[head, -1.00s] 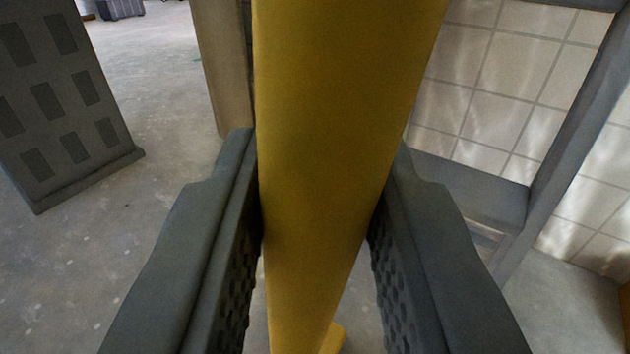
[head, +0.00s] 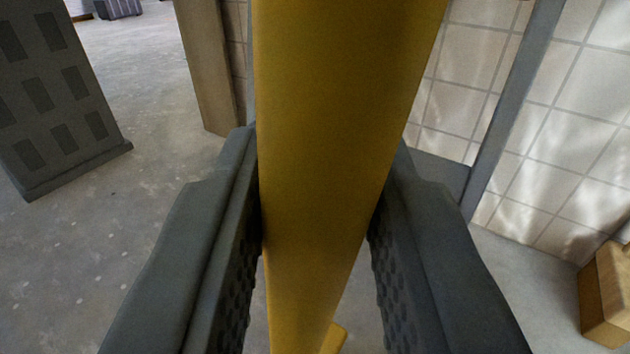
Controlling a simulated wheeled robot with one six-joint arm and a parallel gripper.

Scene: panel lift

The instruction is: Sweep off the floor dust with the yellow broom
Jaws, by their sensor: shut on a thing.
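The yellow broom (head: 335,100) fills the middle of the head view as a thick yellow handle running from top to bottom. My gripper (head: 315,225) is shut on the handle, with one dark grey finger on each side of it. A small yellow piece (head: 335,338) shows at the bottom beside the handle, perhaps the broom's lower end; most of it is hidden. The grey concrete floor (head: 150,120) has small pale specks on it at the lower left; I cannot tell whether these are dust.
A dark grey panelled block (head: 60,100) stands at the left. A tan post (head: 208,70) stands behind the broom. A grey frame (head: 515,100) is against the white tiled wall (head: 590,130) at the right. A wooden box (head: 607,295) sits at the lower right. Floor at left is open.

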